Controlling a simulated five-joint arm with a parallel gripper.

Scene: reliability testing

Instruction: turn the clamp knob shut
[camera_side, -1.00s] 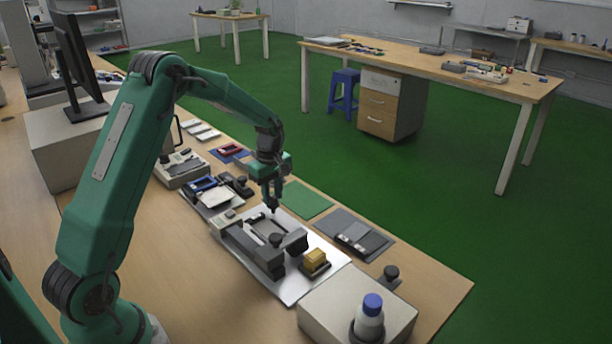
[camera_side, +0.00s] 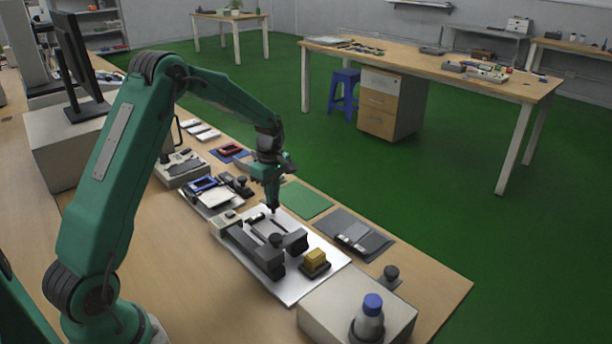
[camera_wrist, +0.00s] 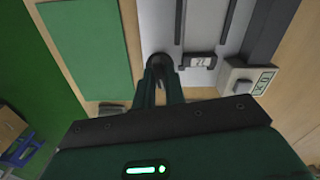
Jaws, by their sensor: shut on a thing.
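The black clamp knob (camera_wrist: 161,66) is at the edge of the pale metal plate (camera_wrist: 160,22), between my fingertips. My gripper (camera_wrist: 162,80) is shut on it, pointing down. In the side view my gripper (camera_side: 273,205) stands over the plate's far corner, with the knob mostly hidden by the fingers. Beside the knob, a small dark bar with a white label (camera_wrist: 200,61) lies on the plate. The dark grey clamp fixture (camera_side: 250,248) lies along the plate's near side.
A yellow block (camera_side: 315,258) sits in a dark holder on the plate. A green mat (camera_side: 305,200) and a grey tray (camera_side: 355,236) lie beyond it. A pale box with a blue-capped bottle (camera_side: 369,316) stands at front right. Small devices crowd the left.

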